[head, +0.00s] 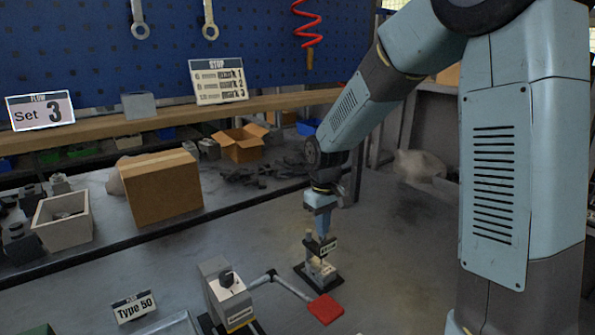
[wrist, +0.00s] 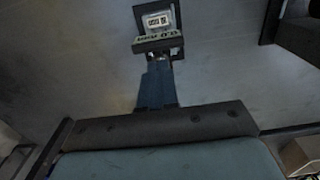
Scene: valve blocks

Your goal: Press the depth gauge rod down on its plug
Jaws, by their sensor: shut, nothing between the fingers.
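The depth gauge (head: 320,268) is a small light block on a dark base, standing on the grey bench, with a dark plate bearing a small label. The gauge also shows at the top of the wrist view (wrist: 158,20), with a pale square face and a label plate. My gripper (head: 321,238) is shut with nothing held, pointing straight down just above the gauge. In the wrist view my gripper (wrist: 157,80) ends right at the label plate. The rod and plug are not clearly visible, and I cannot tell whether the fingertips touch the rod.
A grey valve block (head: 226,292) stands left of the gauge, its lever reaching toward it. A "Type 50" sign (head: 133,307) and a cardboard box (head: 161,188) are farther left. Bench right of the gauge is clear.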

